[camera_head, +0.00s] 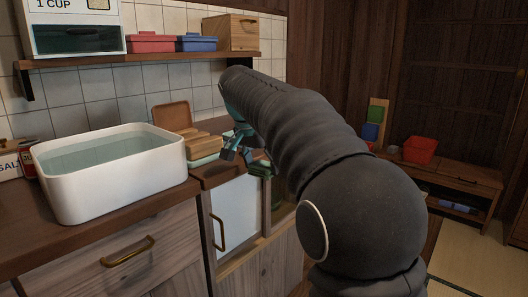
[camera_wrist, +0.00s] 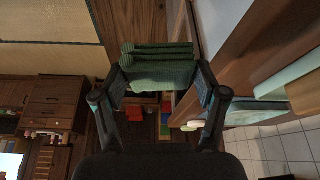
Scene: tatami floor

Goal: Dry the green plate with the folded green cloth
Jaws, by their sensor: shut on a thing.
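My gripper (camera_wrist: 163,82) is shut on the folded green cloth (camera_wrist: 160,62); the cloth spans between the two fingertips. In the head view my gripper (camera_head: 240,148) is beyond my arm, at the right end of the counter, with the dark green cloth (camera_head: 262,166) partly showing below it by the counter's edge. A pale green edge (camera_head: 206,160) shows under wooden pieces left of my gripper. I cannot tell whether it is the green plate. Pale green surfaces also show at the right of the wrist view (camera_wrist: 302,88), apart from the cloth.
A white basin of water (camera_head: 112,180) stands on the counter at left. A brown board (camera_head: 172,116) leans near the tiled wall. A shelf (camera_head: 150,60) above holds red and blue boxes. A low bench with a red bin (camera_head: 420,149) stands at right.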

